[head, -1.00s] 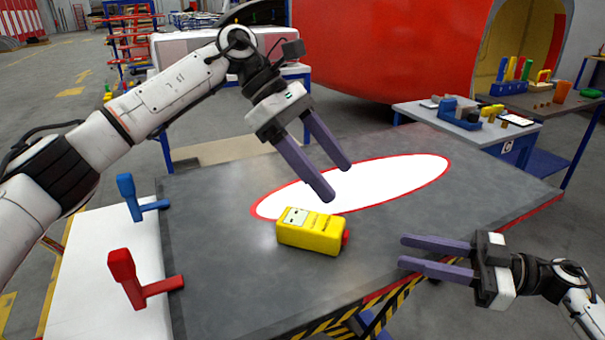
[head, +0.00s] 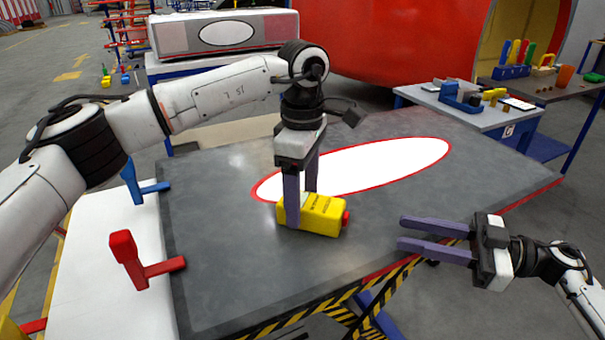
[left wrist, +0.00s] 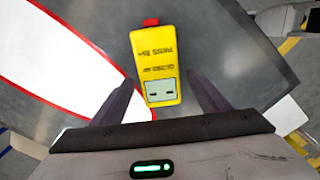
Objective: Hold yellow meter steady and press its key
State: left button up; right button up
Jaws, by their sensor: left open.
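The yellow meter (head: 321,215) lies on the grey table. Its red key (head: 346,217) is at its right end in the head view. In the left wrist view the meter (left wrist: 155,60) shows printed text, a pale display panel and the red key (left wrist: 151,21) at the far end. My left gripper (head: 302,210) points down over the meter's left part, fingers open on either side of it. In the left wrist view the open fingers (left wrist: 162,92) flank the display end, with gaps visible. My right gripper (head: 402,232) is open and empty, right of the meter near the table's front edge.
The grey table (head: 230,270) has a white, red-rimmed oval (head: 390,165) behind the meter. A blue handle (head: 135,185) and a red handle (head: 135,262) stand at the left. A side bench (head: 480,125) is at the back right. The table's front left is clear.

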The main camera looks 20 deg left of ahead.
pick_arm(q)
jog(key=shift+f, duration=1)
jog(key=c, duration=1.4)
pick_arm(e)
jog(key=shift+c, duration=0.4)
grip_shut()
pick_arm(q)
jog(key=shift+f, duration=0.15)
